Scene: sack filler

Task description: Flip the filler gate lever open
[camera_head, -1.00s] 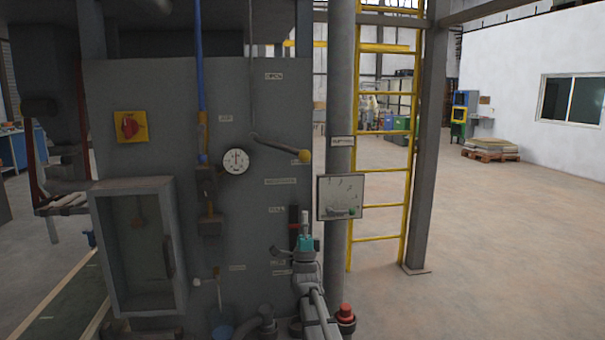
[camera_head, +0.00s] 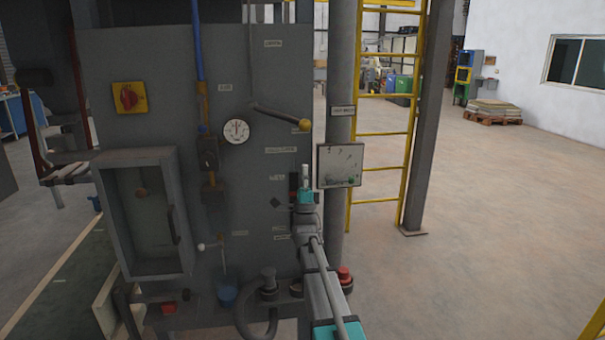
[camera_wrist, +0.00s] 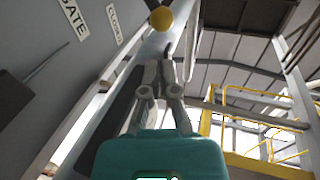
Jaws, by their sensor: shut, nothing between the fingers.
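The gate lever (camera_head: 278,114) is a dark bar on the front of the grey filler cabinet (camera_head: 255,75). It slants slightly down to the right and ends in a yellow ball knob (camera_head: 304,125). My gripper (camera_head: 305,170) is upright below the knob, shut and empty, apart from the lever in the head view. In the wrist view the knob (camera_wrist: 161,19) is just beyond my shut fingertips (camera_wrist: 165,65). Labels reading GATE (camera_wrist: 76,17) and CLOSED (camera_wrist: 115,22) are at the upper left there. Most of the lever bar is not clear in the wrist view.
A grey post (camera_head: 341,80) carries a small control box (camera_head: 339,165) just right of my gripper. A round gauge (camera_head: 236,131) and a blue pipe (camera_head: 198,45) are left of the lever. A yellow ladder (camera_head: 385,130) stands behind. The floor at right is open.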

